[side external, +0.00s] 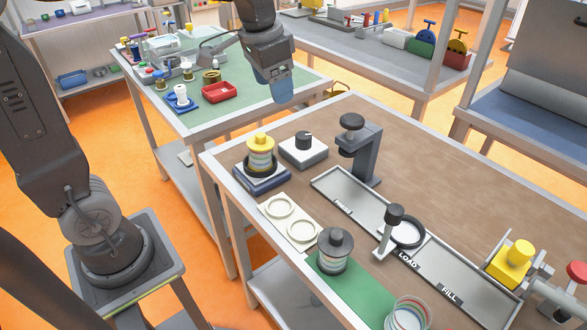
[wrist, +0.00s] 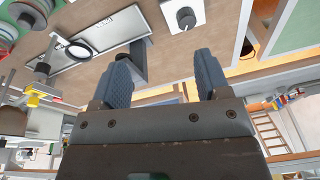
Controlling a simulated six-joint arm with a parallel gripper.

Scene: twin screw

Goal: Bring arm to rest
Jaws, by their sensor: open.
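My gripper (side external: 277,92) hangs in the air at the top of the side view, above the gap between the green-topped bench and the brown workbench. In the wrist view my gripper (wrist: 162,84) has its two blue fingers wide apart with nothing between them. It touches no object in either view. My arm comes down into the side view from the top edge, and my base stands at the left.
The brown workbench (side external: 450,190) carries a yellow-topped jar (side external: 261,153), a white knob box (side external: 304,150), a dark press stand (side external: 360,150), a grey tray (side external: 345,196) and a dark-lidded jar (side external: 335,250). A red bin (side external: 219,92) sits on the green-topped bench (side external: 300,88).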

